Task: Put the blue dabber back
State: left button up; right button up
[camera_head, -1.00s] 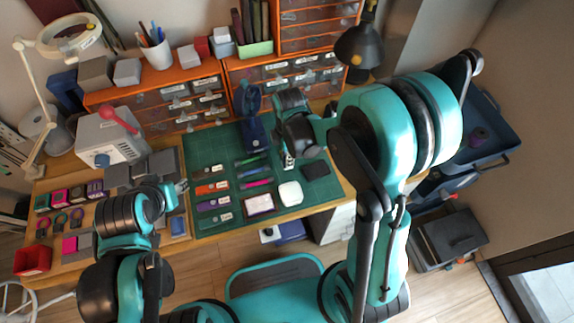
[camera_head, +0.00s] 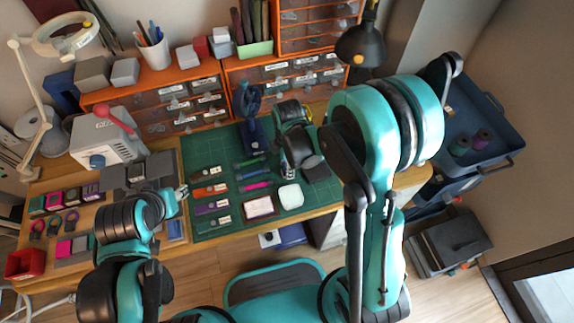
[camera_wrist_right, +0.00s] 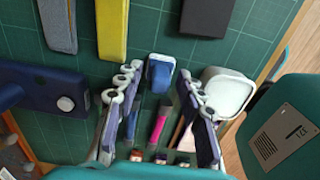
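A small blue block with a pale rim, which looks like the blue dabber (camera_wrist_right: 159,74), shows between the fingertips of my right gripper (camera_wrist_right: 160,88) in the right wrist view. The two fingers stand apart, with a gap on each side of it. I cannot tell whether it rests on the mat. In the head view my right gripper (camera_head: 296,150) is over the right part of the green mat (camera_head: 215,155), and its arm hides the dabber. My left gripper (camera_head: 181,191) is at the mat's left edge; its fingers are too small to read.
A white dish (camera_head: 290,196), a dark pad (camera_head: 315,170) and a pink pen (camera_head: 257,185) lie close to the right gripper. A blue stand (camera_head: 253,138) stands behind them. Yellow (camera_wrist_right: 112,30) and grey strips (camera_wrist_right: 59,25) lie beyond the fingers. Orange drawers (camera_head: 290,72) line the back.

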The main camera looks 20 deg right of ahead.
jog(key=shift+r+p, duration=0.3)
notch_tip(320, 180, up, 12)
jog(key=p, duration=0.5)
jog(key=s+d+r+m+t, duration=0.2)
jog(key=s+r+m, duration=0.3)
jog(key=m, duration=0.4)
jog(key=s+d+r+m+t, duration=0.2)
jog(key=s+r+m+t, duration=0.3)
jog(key=m, duration=0.4)
jog(key=shift+s+d+r, duration=0.15)
jog(key=shift+d+r, duration=0.15)
jog(key=shift+d, duration=0.05)
